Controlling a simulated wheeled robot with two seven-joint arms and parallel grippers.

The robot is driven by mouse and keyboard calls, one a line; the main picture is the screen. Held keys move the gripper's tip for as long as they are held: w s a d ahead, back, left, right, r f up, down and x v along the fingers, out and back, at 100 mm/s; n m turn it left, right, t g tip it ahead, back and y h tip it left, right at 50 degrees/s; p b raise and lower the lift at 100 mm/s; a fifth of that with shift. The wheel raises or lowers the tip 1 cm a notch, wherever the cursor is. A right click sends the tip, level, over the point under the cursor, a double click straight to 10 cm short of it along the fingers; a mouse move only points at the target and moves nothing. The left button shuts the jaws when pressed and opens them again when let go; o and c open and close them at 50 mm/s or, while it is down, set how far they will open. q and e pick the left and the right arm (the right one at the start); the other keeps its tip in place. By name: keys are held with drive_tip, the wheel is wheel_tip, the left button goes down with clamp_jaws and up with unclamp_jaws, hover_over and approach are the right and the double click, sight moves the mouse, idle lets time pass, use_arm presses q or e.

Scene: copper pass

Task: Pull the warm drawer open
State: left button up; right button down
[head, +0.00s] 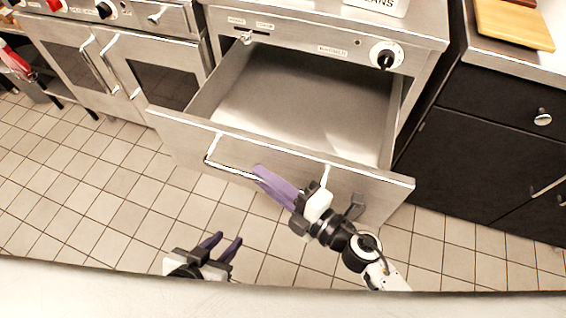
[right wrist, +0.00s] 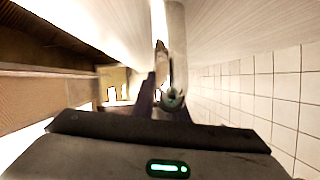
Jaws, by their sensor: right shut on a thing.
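The warm drawer (head: 270,148) is pulled well out of the steel cabinet, and its inside is bare. Its bar handle (head: 230,170) runs along the front panel. My right gripper (head: 262,174), with purple fingers, is shut on the handle. In the right wrist view the pale handle bar (right wrist: 177,45) runs down between the fingers, which are partly hidden. My left gripper (head: 222,242) is low in the head view, in front of the drawer and apart from it. Its two purple fingers are spread and hold nothing.
A control panel with a black knob (head: 386,57) is above the drawer. Dark cabinets (head: 490,140) stand at the right, with a wooden board (head: 512,25) on top. Steel oven doors (head: 150,70) are at the left. The tiled floor (head: 90,190) before the drawer is clear.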

use_arm(q)
drive_tip(key=shift+s+f, duration=0.2)
drive_tip(key=shift+s, duration=0.1)
use_arm(e)
drive_tip(key=shift+s, duration=0.1)
drive_tip(key=c, duration=1.8)
unclamp_jaws()
drive_tip(key=shift+o, duration=0.2)
use_arm(q)
drive_tip(key=shift+w+r, duration=0.1)
drive_tip(key=shift+r, duration=0.05)
use_arm(e)
drive_tip(key=shift+s+d, duration=0.2)
drive_tip(key=shift+d, duration=0.1)
use_arm(q)
drive_tip(key=shift+f+b, duration=0.25)
drive_tip(key=shift+b, duration=0.05)
use_arm(e)
drive_tip(key=v, duration=0.9)
drive_tip(key=shift+s+d, duration=0.2)
use_arm(q)
drive_tip(key=shift+r, duration=0.1)
use_arm(e)
drive_tip(key=shift+r, duration=0.1)
